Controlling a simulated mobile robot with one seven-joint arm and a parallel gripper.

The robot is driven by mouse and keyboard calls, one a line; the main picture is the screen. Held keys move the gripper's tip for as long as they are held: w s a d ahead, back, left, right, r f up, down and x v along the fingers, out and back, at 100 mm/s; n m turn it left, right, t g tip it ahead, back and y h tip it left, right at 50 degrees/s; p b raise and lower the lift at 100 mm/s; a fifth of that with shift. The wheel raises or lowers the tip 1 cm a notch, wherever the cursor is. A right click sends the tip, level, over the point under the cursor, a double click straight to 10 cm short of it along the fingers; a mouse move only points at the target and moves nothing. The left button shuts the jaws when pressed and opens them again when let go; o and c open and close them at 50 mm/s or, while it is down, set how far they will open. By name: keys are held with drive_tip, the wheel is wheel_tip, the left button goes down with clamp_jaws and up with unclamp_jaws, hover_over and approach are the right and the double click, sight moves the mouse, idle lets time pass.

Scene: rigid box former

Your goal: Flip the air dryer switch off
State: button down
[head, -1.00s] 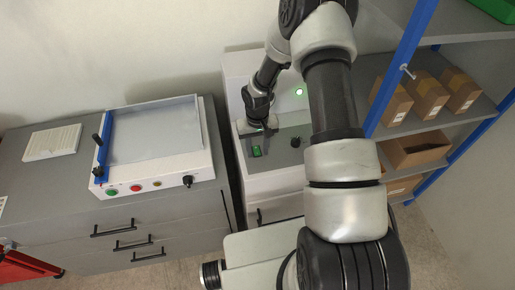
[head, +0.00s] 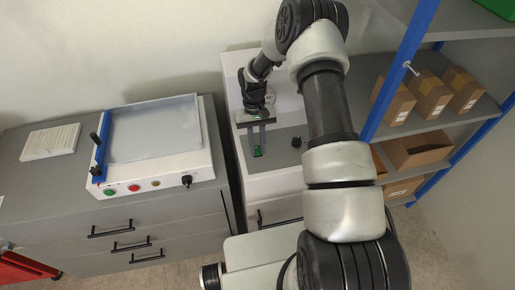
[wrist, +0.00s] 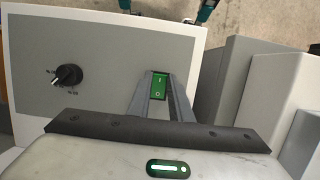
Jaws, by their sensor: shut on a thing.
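The air dryer switch is a green rocker marked I and O (wrist: 158,87) on the grey panel (wrist: 105,45) of the white-edged air dryer cabinet. In the head view the switch (head: 258,152) shows small and partly covered at the fingertips. My gripper (wrist: 160,74) points down at the panel, with one finger along each side of the switch, shut on it. In the head view my gripper (head: 257,147) stands over the front left of the cabinet top. Where the fingertips touch the switch is partly hidden.
A black knob (wrist: 67,75) sits on the same panel, also in the head view (head: 296,142). A white machine with a blue-edged clear cover (head: 155,135) stands on the grey drawer cabinet at left. Shelves with cardboard boxes (head: 418,150) stand at right.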

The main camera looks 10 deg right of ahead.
drive_tip(key=c, duration=1.6)
unclamp_jaws()
drive_tip(key=b+v, duration=0.1)
drive_tip(key=v, duration=1.6)
drive_tip(key=shift+r, duration=0.2)
